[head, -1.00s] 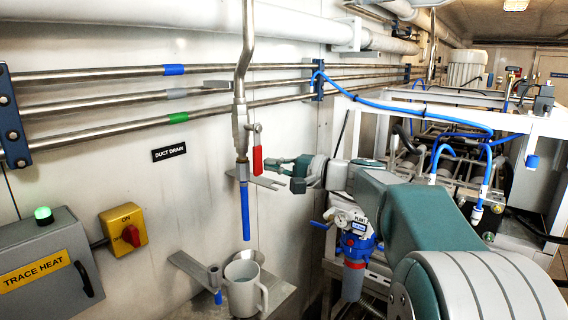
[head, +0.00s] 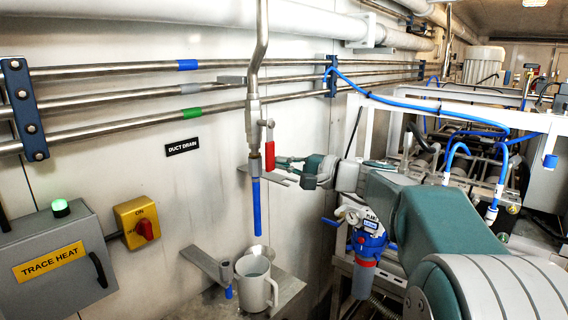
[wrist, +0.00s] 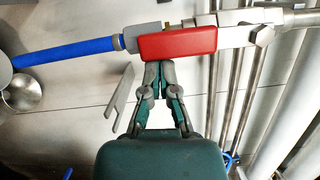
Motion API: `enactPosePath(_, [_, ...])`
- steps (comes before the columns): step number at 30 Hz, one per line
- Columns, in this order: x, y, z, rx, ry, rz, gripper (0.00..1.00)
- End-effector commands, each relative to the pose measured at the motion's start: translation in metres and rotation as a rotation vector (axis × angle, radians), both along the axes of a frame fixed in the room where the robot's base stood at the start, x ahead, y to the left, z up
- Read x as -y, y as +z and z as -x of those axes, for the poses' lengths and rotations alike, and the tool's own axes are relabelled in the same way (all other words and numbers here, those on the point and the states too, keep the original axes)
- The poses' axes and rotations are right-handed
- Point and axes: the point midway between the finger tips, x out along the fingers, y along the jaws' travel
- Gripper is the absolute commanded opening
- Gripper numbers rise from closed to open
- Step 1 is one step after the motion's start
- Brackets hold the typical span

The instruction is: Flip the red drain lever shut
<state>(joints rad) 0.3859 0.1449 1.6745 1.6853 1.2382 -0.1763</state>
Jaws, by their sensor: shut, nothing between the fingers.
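The red drain lever (head: 269,152) hangs down along the steel drain pipe (head: 253,112), just above the blue hose (head: 256,205). In the wrist view the red lever (wrist: 178,42) lies roughly parallel to the pipe, with its pivot bolt (wrist: 263,36) to the right. My gripper (head: 281,161) is just right of the lever in the head view. In the wrist view my gripper (wrist: 159,68) is shut and empty, its fingertips at the lower edge of the lever. I cannot tell whether they touch it.
A notched metal bracket (head: 272,178) sits behind the pipe, below my fingers. A grey mug (head: 258,285) stands on a metal shelf (head: 290,290) under the hose. The trace heat box (head: 60,262) and yellow switch (head: 137,222) are at left.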

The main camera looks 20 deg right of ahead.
Motion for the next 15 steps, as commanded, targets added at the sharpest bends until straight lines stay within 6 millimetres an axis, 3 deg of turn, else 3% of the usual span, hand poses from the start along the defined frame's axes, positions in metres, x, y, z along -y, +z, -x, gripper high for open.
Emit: enactPosePath(15, [-0.018, -0.003, 0.012, -0.124, 0.003, -0.183, 0.00])
